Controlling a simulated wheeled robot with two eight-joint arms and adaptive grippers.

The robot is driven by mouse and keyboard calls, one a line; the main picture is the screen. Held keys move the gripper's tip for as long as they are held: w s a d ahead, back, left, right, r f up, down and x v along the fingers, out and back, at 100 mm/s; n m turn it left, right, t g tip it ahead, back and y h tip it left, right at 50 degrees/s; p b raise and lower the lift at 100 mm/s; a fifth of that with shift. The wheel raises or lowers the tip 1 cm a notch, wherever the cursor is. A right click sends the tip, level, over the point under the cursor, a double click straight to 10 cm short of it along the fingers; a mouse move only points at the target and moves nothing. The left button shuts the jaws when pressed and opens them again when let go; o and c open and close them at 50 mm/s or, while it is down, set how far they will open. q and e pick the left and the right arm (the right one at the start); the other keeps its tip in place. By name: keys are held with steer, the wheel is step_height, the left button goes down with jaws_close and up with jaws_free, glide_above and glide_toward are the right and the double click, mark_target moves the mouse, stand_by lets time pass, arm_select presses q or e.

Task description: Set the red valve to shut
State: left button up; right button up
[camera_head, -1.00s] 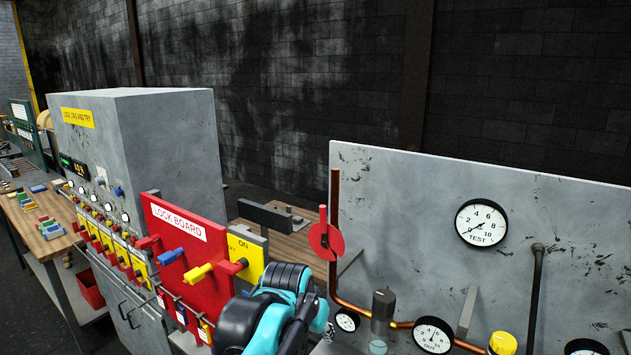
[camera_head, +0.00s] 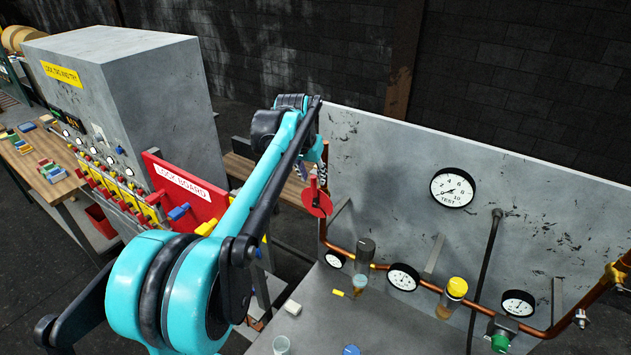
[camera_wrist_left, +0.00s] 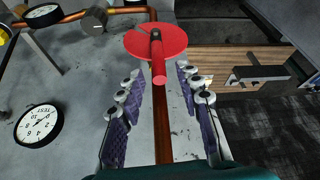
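The red valve (camera_head: 316,201), a round red disc with a red bar handle, sits on a copper pipe at the left end of the grey panel. In the left wrist view the disc (camera_wrist_left: 143,41) and its handle (camera_wrist_left: 160,76) show clearly, the handle pointing toward my gripper along the pipe. My left gripper (camera_head: 318,172) is at the valve from above, partly hidden by my arm in the head view. In the wrist view the left gripper (camera_wrist_left: 159,80) is open, its purple-padded fingers on either side of the handle, with gaps on both sides. My right gripper is not in view.
The grey panel (camera_head: 380,160) carries a test gauge (camera_head: 452,188), smaller gauges, a yellow-capped fitting (camera_head: 457,287) and a green knob (camera_head: 501,342). The red lock board (camera_head: 165,180) stands left. Small items lie on the grey bench (camera_head: 335,325). A wooden table (camera_wrist_left: 215,62) is behind.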

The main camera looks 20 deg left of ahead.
mark_target(315, 185)
arm_select(q)
steer(key=p+x, duration=0.1)
steer(key=x, duration=0.4)
steer(key=shift+w+f, duration=0.1)
steer(key=shift+f, duration=0.2)
jaws_close()
